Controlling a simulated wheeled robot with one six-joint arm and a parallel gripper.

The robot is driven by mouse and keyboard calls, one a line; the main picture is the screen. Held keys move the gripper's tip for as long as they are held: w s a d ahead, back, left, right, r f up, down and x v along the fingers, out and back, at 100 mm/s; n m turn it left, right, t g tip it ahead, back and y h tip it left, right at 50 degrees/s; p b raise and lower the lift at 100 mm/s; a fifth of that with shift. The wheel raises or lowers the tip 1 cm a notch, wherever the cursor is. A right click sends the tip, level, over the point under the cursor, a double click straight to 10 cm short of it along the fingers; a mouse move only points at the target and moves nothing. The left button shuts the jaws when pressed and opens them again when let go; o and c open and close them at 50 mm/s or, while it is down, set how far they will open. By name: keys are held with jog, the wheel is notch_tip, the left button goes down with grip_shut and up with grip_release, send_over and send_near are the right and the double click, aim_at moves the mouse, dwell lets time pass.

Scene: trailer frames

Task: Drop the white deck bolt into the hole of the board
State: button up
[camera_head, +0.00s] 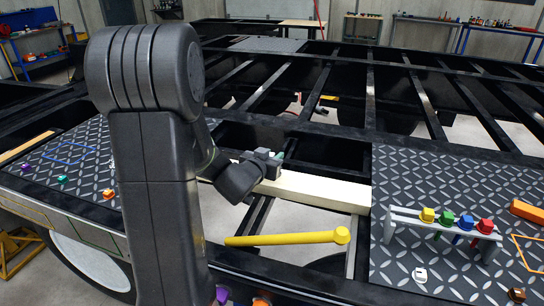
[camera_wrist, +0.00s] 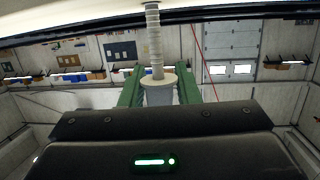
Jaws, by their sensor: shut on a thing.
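My gripper (camera_head: 270,160) is low over the left part of the pale board (camera_head: 325,192), which lies across the dark frame. In the wrist view my gripper's green fingers (camera_wrist: 160,92) are shut on the white deck bolt (camera_wrist: 153,45). Its pale head is between the fingers, and its ribbed shank points away from my gripper. The shank's far end meets the pale strip (camera_wrist: 60,10) at the top of that view, which looks like the board. I cannot tell whether the tip is in a hole. The hole is not visible. In the head view the bolt is hidden.
A grey rack (camera_head: 450,228) with yellow, green, blue and red pieces stands on the right deck plate (camera_head: 400,180). A small white piece (camera_head: 420,275) lies in front of it. A yellow bar (camera_head: 285,239) lies before the board. Open gaps lie between the frame's beams.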

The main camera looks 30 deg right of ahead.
jog(key=shift+f+b, duration=1.4)
jog(key=shift+f, duration=0.3)
jog(key=shift+r, duration=0.15)
jog(key=shift+r+p, duration=1.95)
jog(key=shift+r, duration=0.15)
jog(key=shift+f, duration=0.25)
jog(key=shift+f+b, duration=0.35)
jog(key=shift+b, duration=0.05)
jog(key=shift+f+b, duration=1.45)
jog(key=shift+f, duration=0.2)
jog(key=o, duration=1.2)
jog(key=shift+c, duration=0.2)
